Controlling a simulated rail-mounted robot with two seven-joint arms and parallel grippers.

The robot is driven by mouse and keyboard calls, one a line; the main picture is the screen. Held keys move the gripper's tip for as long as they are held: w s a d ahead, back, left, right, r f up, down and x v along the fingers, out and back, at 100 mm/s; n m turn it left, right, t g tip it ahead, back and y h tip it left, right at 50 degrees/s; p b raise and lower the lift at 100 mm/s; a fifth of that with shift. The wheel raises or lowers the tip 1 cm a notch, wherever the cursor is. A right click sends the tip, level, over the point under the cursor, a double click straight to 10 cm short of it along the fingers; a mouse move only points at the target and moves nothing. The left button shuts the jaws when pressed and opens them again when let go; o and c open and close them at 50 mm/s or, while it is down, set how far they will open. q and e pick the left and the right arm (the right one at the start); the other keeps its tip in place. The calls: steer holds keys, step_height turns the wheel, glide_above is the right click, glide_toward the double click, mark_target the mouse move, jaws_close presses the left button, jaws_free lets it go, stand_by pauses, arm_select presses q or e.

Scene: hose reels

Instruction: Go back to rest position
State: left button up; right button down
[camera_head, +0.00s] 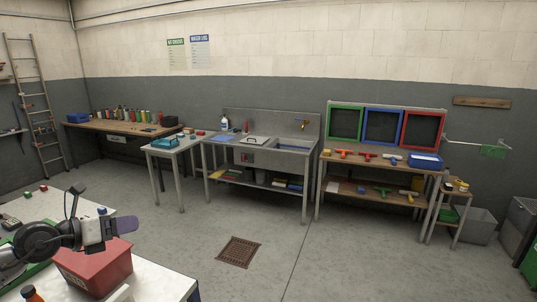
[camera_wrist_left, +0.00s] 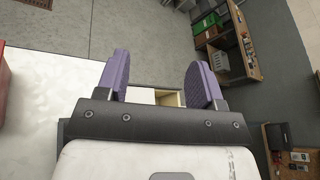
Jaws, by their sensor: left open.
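My left gripper (camera_head: 128,224) is at the lower left of the head view, above a white-topped table (camera_head: 160,283) and near a red box (camera_head: 95,268). One purple finger shows there, side-on. In the left wrist view the gripper (camera_wrist_left: 160,75) has its two purple fingers wide apart, with nothing held between them. A small pale yellow box (camera_wrist_left: 168,98) shows beyond the fingers, lower than them. My right gripper does not show in either view.
A steel sink bench (camera_head: 262,155), a wooden bench (camera_head: 118,127) and a shelf with coloured frames (camera_head: 380,165) stand along the back wall. The concrete floor is open around a rusty drain grate (camera_head: 239,252). Small coloured blocks lie on the near table.

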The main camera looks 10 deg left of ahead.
arm_select(q)
steer(key=s+d+r+n+t+y, duration=0.2)
steer(key=r+n+t+y, duration=0.4)
steer(key=r+n, duration=0.35)
steer(key=s+d+r+n+t+y, duration=0.1)
steer(key=s+r+n+t+y, duration=0.2)
steer(key=r+n+t+y, duration=0.5)
steer(key=s+d+f+n+g+h, duration=0.15)
steer(key=d+f+n+g, duration=0.3)
steer(key=f, duration=0.55)
steer(key=s+d+f+n+g+h, duration=0.1)
steer(key=s+d+f+n+g, duration=0.3)
steer(key=f, duration=0.6)
steer(key=s+d+f+n+g+h, duration=0.2)
steer(key=d+f+n+g, duration=0.3)
steer(key=f, duration=0.6)
steer(key=s+d+f+n+g+h, duration=0.1)
steer(key=s+d+f+g, duration=0.15)
steer(key=s+f, duration=0.65)
steer(key=s+d+f+n+g+h, duration=0.15)
steer(key=s+f+g, duration=0.25)
steer(key=s+f, duration=0.4)
steer(key=s+d+f+g, duration=0.3)
steer(key=s+f+g, duration=0.1)
steer(key=s+f, duration=0.5)
step_height(320, 180, up, 25)
steer(key=p, duration=2.5)
steer(key=shift+w+d, duration=0.15)
